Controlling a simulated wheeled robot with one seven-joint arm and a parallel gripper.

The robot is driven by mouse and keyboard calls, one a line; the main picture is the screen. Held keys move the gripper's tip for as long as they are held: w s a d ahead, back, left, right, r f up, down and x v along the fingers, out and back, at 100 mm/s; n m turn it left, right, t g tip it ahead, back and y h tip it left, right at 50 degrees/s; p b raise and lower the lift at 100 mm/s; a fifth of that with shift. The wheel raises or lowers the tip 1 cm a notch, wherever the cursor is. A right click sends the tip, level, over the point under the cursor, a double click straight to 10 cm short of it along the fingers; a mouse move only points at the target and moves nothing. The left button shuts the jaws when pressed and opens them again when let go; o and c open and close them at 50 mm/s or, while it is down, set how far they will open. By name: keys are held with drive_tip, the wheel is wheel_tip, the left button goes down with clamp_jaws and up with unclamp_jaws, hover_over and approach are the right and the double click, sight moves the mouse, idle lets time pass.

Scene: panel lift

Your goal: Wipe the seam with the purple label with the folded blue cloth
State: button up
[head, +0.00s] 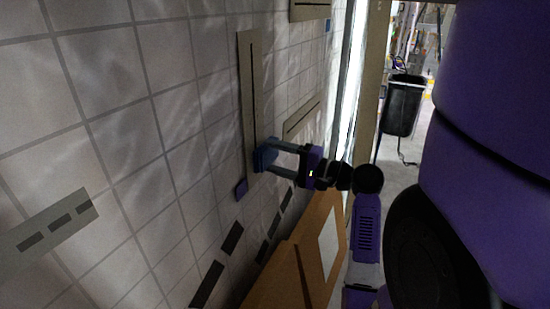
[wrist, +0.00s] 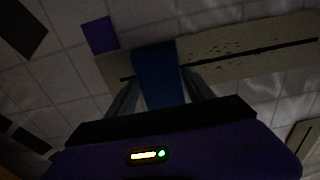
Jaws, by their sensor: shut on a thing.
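A pale upright strip with a dark seam (head: 253,90) is on the tiled wall. A purple label (head: 241,189) sits on the wall by its lower end. My gripper (head: 270,157) is shut on the folded blue cloth (head: 262,160), over the strip's lower part. In the wrist view the cloth (wrist: 157,72) lies across the seam (wrist: 250,56) near its label end, with the purple label (wrist: 100,35) beside the strip. Dark specks (wrist: 228,47) show along the seam beyond the cloth. The cloth hides a short piece of the seam; I cannot tell whether it touches.
Other strips are a short one (head: 301,120) to the right, one at the top (head: 309,9) by a blue label (head: 329,25), and a slotted one (head: 45,226) at left. A brown box-like object (head: 290,265) stands below my gripper. A black bin (head: 404,105) is farther back.

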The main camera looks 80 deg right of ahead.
sight(253, 103)
drive_tip(key=shift+x, duration=1)
wheel_tip(253, 103, up, 4)
drive_tip(key=p, duration=0.4)
drive_tip(key=shift+s+f, duration=0.15)
drive_tip(key=shift+f, duration=0.05)
drive_tip(key=shift+w+r+p, duration=0.1)
drive_tip(key=shift+r+p, duration=2.9)
drive_tip(key=shift+r, duration=0.15)
drive_tip(key=shift+w+r+p, duration=0.15)
drive_tip(key=shift+r+p, duration=2.85)
drive_tip(key=shift+r, duration=0.15)
drive_tip(key=shift+s+r, duration=0.15)
drive_tip(key=shift+r, duration=2.1)
drive_tip(key=shift+f, duration=0.1)
drive_tip(key=shift+w+f+b, duration=0.15)
drive_tip(key=shift+f+b, duration=0.8)
drive_tip(key=shift+f, duration=0.55)
drive_tip(key=shift+w+f+b, duration=0.15)
drive_tip(key=shift+f+b, duration=0.75)
drive_tip(key=shift+f, duration=0.6)
drive_tip(key=shift+s+f+b, duration=0.2)
drive_tip(key=shift+f+b, duration=0.95)
drive_tip(key=shift+f, duration=0.85)
drive_tip(key=shift+s+f+b, duration=0.15)
drive_tip(key=shift+f+b, duration=1)
drive_tip(key=shift+f, duration=0.8)
